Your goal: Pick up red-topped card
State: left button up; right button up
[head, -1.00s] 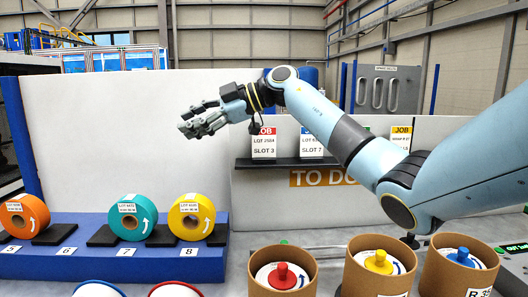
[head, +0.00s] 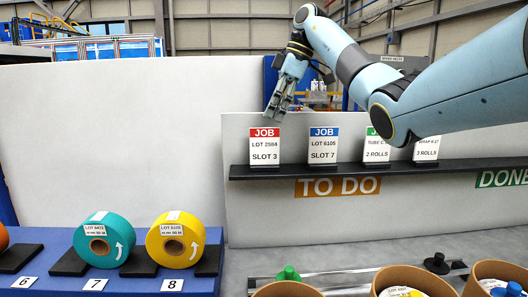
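The red-topped card (head: 265,146), marked JOB, LOT 2584 and SLOT 3, stands upright on the dark ledge of the TO DO board, at its left end. My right gripper (head: 277,110) points down just above the card's top edge. Its fingertips look close to the card, but I cannot tell whether they touch it. The fingers are seen at an angle, and their opening is unclear. The card still stands on the ledge. My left gripper is out of view.
A blue-topped card (head: 324,146) stands close to the right, then a green-topped card (head: 376,151) and another card (head: 426,149). The ledge (head: 290,171) runs along the board. A teal roll (head: 105,240) and a yellow roll (head: 176,240) sit on the blue rack. Cardboard tubs (head: 414,278) stand in front.

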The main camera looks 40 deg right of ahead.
jog(key=b+x, duration=0.2)
jog(key=x, duration=0.1)
jog(key=shift+s+a+f+b, duration=0.1)
jog(key=shift+s+b, duration=0.05)
jog(key=shift+b, duration=0.15)
jog(key=p, duration=0.2)
send_over(252, 165)
jog(key=s+d, duration=0.1)
jog(key=d, duration=0.1)
notch_tip(252, 165, down, 6)
jog(key=shift+a+f, duration=0.1)
jog(key=shift+a, duration=0.05)
jog(key=shift+w+f, duration=0.1)
jog(key=shift+f, duration=0.2)
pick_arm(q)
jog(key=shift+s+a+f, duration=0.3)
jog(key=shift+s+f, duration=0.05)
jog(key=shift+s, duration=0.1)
pick_arm(e)
jog(key=shift+c, duration=0.4)
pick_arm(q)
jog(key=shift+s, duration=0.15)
pick_arm(e)
grip_shut()
jog(key=shift+r, duration=0.1)
